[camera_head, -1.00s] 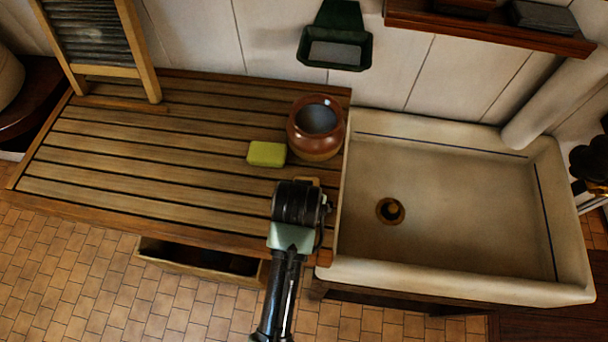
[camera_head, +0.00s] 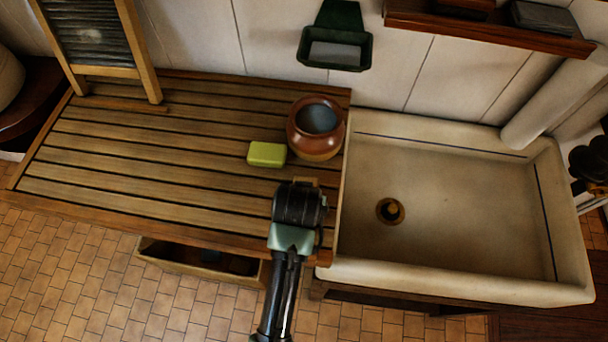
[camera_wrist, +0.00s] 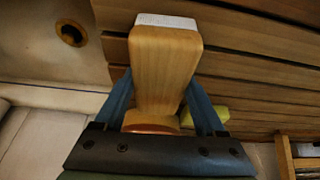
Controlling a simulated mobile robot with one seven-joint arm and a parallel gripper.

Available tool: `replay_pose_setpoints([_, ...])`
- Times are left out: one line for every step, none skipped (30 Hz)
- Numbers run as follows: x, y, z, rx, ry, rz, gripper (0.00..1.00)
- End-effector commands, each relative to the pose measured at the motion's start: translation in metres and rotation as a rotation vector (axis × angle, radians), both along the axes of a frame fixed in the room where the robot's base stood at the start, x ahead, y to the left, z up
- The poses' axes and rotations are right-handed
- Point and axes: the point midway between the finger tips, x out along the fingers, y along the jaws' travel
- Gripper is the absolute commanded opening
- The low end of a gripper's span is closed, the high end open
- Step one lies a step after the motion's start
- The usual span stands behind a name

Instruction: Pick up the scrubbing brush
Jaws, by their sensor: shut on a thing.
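The scrubbing brush (camera_wrist: 164,64) fills the middle of the wrist view, a wooden block with white bristles showing at its far end. My gripper (camera_wrist: 165,108) is shut on it, with one blue finger on each side. In the head view my gripper (camera_head: 302,188) is over the right end of the slatted drainboard (camera_head: 130,160), near the sink. There the arm hides nearly all of the brush; only a small tan edge (camera_head: 304,181) shows past the gripper. I cannot tell whether the brush still touches the slats.
A brown pot (camera_head: 316,146) and a green soap bar (camera_head: 267,154) stand just beyond my gripper. The white sink (camera_head: 450,215) is to the right. A washboard (camera_head: 95,40) leans at the back left.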

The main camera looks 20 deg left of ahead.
Motion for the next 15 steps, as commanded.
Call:
replay_pose_setpoints([0.000, 0.000, 0.000, 0.000, 0.000, 0.000, 0.21])
replay_pose_setpoints([0.000, 0.000, 0.000, 0.000, 0.000, 0.000, 0.15])
replay_pose_setpoints([0.000, 0.000, 0.000, 0.000, 0.000, 0.000, 0.08])
replay_pose_setpoints([0.000, 0.000, 0.001, 0.000, -0.001, 0.000, 0.07])
replay_pose_setpoints([0.000, 0.000, 0.001, 0.000, -0.001, 0.000, 0.00])
replay_pose_setpoints([0.000, 0.000, 0.001, 0.000, -0.001, 0.000, 0.00])
replay_pose_setpoints([0.000, 0.000, 0.001, 0.000, -0.001, 0.000, 0.00])
replay_pose_setpoints([0.000, 0.000, 0.001, 0.000, -0.001, 0.000, 0.00])
replay_pose_setpoints([0.000, 0.000, 0.001, 0.000, -0.001, 0.000, 0.00])
replay_pose_setpoints([0.000, 0.000, 0.001, 0.001, -0.002, 0.000, 0.00])
replay_pose_setpoints([0.001, 0.000, 0.001, 0.001, -0.002, 0.000, 0.00])
replay_pose_setpoints([0.001, 0.000, 0.003, 0.000, -0.003, -0.001, 0.00])
replay_pose_setpoints([0.001, -0.001, 0.004, 0.001, -0.003, -0.002, 0.00])
replay_pose_setpoints([0.001, -0.001, 0.006, 0.000, -0.003, -0.001, 0.00])
replay_pose_setpoints([0.002, 0.000, 0.014, 0.000, -0.007, 0.001, 0.00])
